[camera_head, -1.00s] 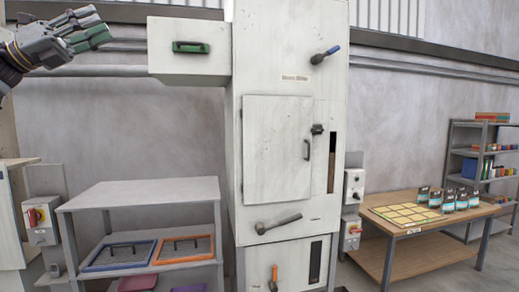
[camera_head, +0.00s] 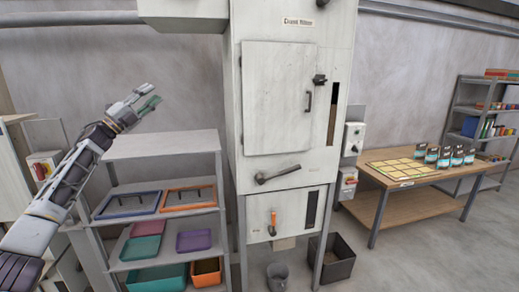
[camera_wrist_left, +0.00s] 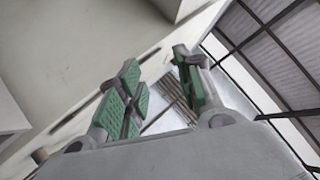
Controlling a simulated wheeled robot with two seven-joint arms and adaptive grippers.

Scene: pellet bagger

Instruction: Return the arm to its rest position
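My left arm reaches up from the lower left in the head view. Its gripper (camera_head: 142,103) is in the air above the grey shelf rack (camera_head: 165,146), to the left of the tall white machine (camera_head: 280,100). In the left wrist view the gripper (camera_wrist_left: 158,88) has its green-padded fingers apart with nothing between them. It touches nothing that I can see. My right gripper is in neither view.
The rack holds blue-framed (camera_head: 125,204) and orange-framed (camera_head: 188,199) screens, with coloured trays below. A grey bucket (camera_head: 277,277) and a dark bin (camera_head: 335,260) stand by the machine. A wooden table (camera_head: 415,187) with pouches is at right. The floor between is clear.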

